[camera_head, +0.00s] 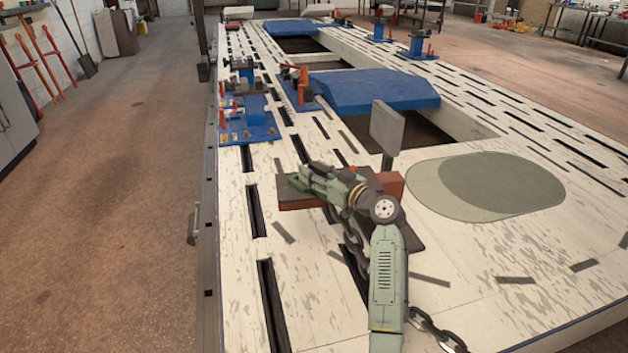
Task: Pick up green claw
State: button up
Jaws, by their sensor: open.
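My gripper (307,175) is at the end of my pale green arm, over the near part of the bench, and points left. Its jaws are open. A small darker green piece, which looks like the green claw (297,184), shows right at the fingertips, above a brown-red block. The gripper partly hides it. I cannot tell whether the fingers touch it or are around it.
The white slotted bench (262,175) carries a chain (440,333), an upright grey plate (387,128) close behind my wrist, and a flat grey-green oval (500,187) at right. Blue clamps (250,128) stand at left, and a blue block (372,90) lies behind.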

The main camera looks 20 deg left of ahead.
jog(key=shift+w+a, duration=0.2)
jog(key=shift+a, duration=0.1)
jog(key=shift+c, duration=0.4)
grip_shut()
dwell(0.3)
jog(key=shift+r, duration=0.1)
